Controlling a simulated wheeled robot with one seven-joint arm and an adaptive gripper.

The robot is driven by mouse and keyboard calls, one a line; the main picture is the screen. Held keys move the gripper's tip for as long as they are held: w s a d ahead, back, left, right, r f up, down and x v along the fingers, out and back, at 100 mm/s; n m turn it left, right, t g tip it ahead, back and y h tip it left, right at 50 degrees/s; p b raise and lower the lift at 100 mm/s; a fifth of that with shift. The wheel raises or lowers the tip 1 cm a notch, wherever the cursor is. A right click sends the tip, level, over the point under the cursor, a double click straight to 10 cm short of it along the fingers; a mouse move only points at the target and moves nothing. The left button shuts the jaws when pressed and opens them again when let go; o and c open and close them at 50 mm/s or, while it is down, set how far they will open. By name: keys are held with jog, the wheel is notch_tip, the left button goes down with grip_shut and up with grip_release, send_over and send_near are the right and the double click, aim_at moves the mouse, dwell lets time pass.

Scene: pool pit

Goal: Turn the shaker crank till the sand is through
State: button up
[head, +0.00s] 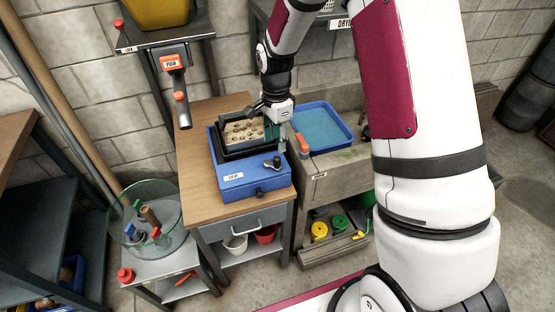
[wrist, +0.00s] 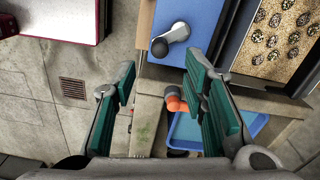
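The blue shaker (head: 252,182) stands on a wooden-topped cabinet. Its dark-framed sieve tray (head: 222,152) holds tan sand with several brown lumps (head: 243,131); the lumps also show in the wrist view (wrist: 278,41). The short grey crank with a dark knob (head: 272,163) sits on the shaker's top, and in the wrist view the crank (wrist: 172,40) lies beyond my fingertips. My gripper (wrist: 160,72) is open, with nothing between its green-padded fingers. In the head view my gripper (head: 271,122) is over the right side of the sieve tray, and its fingers partly hide the tray.
A stone sink with a blue tray (head: 322,127) stands right of the cabinet; an orange handle (head: 302,143) is between them. A grey lever marked PUSH (head: 172,63) hangs at the upper left. A glass bowl (head: 147,226) with coloured pieces stands on a low stand at the left.

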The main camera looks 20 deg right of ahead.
aim_at(277, 157)
notch_tip(277, 157, down, 9)
jog(key=shift+f+p, duration=0.1)
jog(key=shift+p, duration=0.3)
grip_shut()
